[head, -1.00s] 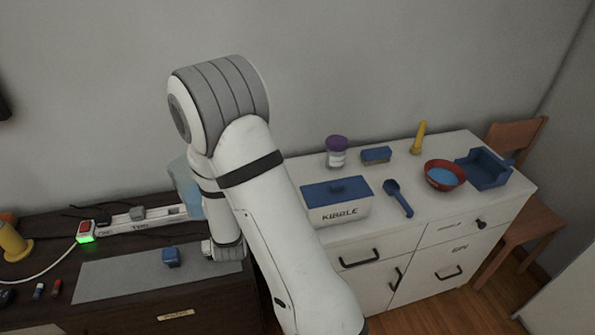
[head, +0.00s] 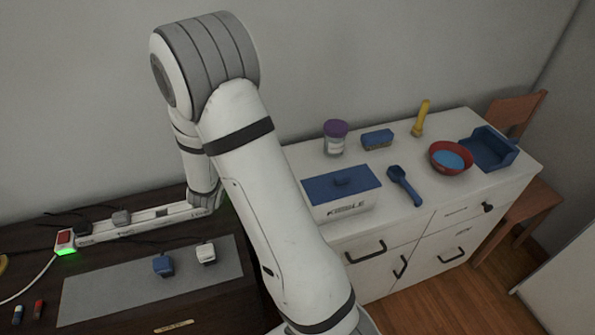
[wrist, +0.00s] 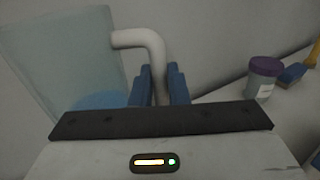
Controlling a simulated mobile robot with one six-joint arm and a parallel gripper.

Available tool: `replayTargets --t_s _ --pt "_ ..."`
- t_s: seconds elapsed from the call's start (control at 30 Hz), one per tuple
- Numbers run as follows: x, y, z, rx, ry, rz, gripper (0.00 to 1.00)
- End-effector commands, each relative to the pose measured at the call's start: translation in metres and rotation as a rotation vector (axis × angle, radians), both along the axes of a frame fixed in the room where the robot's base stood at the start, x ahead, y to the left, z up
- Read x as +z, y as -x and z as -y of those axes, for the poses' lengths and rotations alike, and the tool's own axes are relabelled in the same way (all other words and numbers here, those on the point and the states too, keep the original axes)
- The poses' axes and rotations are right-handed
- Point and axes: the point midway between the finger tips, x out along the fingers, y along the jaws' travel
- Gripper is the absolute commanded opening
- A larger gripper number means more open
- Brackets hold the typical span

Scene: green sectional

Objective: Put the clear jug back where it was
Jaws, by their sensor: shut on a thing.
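The clear jug (wrist: 65,60) fills the left of the wrist view; it is pale and see-through, with blue showing in its lower part. Its white bent handle (wrist: 150,40) runs down between the two blue fingers of my gripper (wrist: 160,85). My gripper is shut on this handle. The jug's bottom is hidden behind my gripper body. In the head view my arm hides both the jug and the gripper.
A dark desk at left holds a grey mat (head: 100,297), a blue block (head: 163,266), a white block (head: 206,253) and a power strip (head: 130,224). The white cabinet holds a kibble box (head: 342,208), scoop (head: 404,186), purple-lidded jar (head: 335,140) and red bowl (head: 436,163).

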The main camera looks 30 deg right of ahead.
Motion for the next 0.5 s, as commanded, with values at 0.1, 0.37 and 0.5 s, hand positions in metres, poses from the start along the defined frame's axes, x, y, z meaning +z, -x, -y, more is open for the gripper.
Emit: replayTargets --t_s 0.1,0.37,0.5 --pt "0.003 0.011 0.056 -0.267 -0.002 0.009 0.0" --pt "-0.001 0.065 0.14 -0.818 -0.001 0.004 0.0" --pt "-0.006 0.088 0.157 -1.009 0.0 0.002 0.0"
